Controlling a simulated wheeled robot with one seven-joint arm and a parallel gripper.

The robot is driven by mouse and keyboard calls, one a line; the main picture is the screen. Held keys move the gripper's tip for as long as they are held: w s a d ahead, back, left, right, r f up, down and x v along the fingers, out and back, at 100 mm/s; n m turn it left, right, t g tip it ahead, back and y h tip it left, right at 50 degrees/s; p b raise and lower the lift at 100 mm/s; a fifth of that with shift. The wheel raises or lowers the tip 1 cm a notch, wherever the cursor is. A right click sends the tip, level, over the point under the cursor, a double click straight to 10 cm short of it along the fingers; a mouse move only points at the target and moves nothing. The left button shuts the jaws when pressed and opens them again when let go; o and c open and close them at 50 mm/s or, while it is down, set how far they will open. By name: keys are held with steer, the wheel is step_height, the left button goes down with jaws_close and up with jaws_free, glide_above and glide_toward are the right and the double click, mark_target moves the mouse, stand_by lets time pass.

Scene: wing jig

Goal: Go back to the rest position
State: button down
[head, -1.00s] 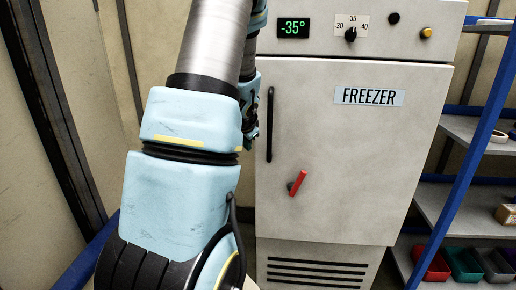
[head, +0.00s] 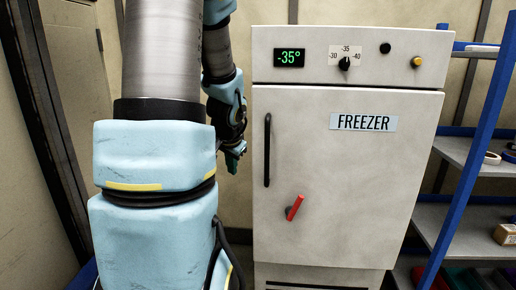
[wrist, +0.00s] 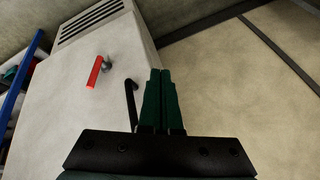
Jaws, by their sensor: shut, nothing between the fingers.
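My gripper (head: 232,162) hangs to the left of the freezer in the head view, pointing down, clear of the freezer door. In the wrist view my gripper (wrist: 158,78) shows its two dark green fingers together with nothing between them. The freezer (head: 345,180) is a pale grey cabinet with its door shut. Its black vertical handle (head: 267,150) and red latch lever (head: 295,207) are on the door. The wrist view shows the freezer tilted, with the red lever (wrist: 94,73) and black handle (wrist: 131,100) to the left of the fingers.
The freezer's display (head: 290,58) reads -35°, beside a dial (head: 344,63). A blue-framed shelf (head: 470,150) stands at the right with a tape roll (head: 491,158) and a brown box (head: 506,234).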

steer(key=s+d+f+n+g, duration=0.1)
steer(key=s+d+n+g, duration=0.1)
steer(key=s, duration=0.6)
steer(key=s+d+f+n+g+h, duration=0.1)
steer(key=s+d+n+g, duration=0.1)
steer(key=s, duration=0.5)
steer(key=shift+s+d+n, duration=0.35)
steer(key=shift+d+n, duration=0.05)
steer(key=shift+d, duration=0.1)
